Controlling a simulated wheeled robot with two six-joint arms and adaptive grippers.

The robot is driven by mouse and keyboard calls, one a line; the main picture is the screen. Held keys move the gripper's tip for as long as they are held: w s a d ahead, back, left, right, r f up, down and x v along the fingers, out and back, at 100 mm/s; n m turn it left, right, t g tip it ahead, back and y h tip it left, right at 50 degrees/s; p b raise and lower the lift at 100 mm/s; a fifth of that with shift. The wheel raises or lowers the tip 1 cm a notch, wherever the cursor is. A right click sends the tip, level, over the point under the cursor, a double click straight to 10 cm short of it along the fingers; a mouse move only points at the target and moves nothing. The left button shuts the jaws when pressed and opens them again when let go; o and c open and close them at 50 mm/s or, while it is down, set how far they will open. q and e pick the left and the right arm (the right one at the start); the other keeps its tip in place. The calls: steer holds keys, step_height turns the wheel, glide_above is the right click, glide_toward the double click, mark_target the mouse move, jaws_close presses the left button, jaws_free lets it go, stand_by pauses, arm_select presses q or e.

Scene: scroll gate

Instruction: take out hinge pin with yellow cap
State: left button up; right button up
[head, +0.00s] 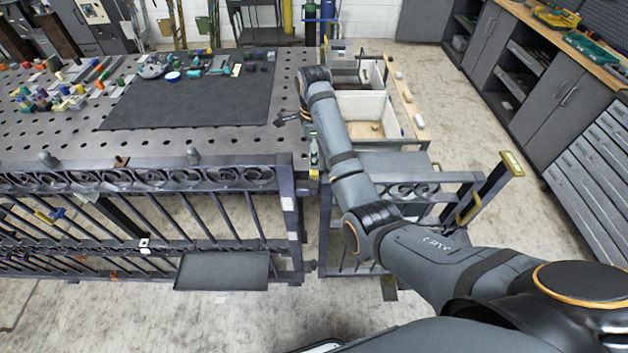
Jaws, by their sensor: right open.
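A dark metal scroll gate (150,182) stands across the front of the perforated table, with a narrower gate section (420,190) to its right. A small yellow spot (314,176) shows at the joint between the two, beside the end post; it may be the yellow cap of the hinge pin, but it is too small to be sure. A small pale upright piece (314,152) stands just above it. My left gripper is not in view.
A dark mat (195,103) covers part of the perforated table (60,143), with many small parts and tools at its back and left. Open bins (366,107) stand right of the table. A grey tray (222,271) hangs on the gate's front. Floor is clear at right.

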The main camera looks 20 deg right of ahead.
mark_target(314, 171)
step_height(314, 171, down, 2)
steer(key=shift+f+b, duration=0.25)
steer(key=shift+b, duration=0.2)
steer(key=shift+s+a+f+b, duration=0.1)
steer(key=shift+s+f+b, duration=0.05)
steer(key=shift+f+b, duration=0.6)
steer(key=shift+s+f+p, duration=0.1)
steer(key=shift+s+p, duration=0.1)
steer(key=shift+p, duration=0.95)
step_height(314, 171, down, 2)
steer(key=shift+f, duration=0.2)
steer(key=shift+w+f, duration=0.1)
steer(key=shift+f, duration=0.15)
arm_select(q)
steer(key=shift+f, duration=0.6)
arm_select(e)
jaws_close()
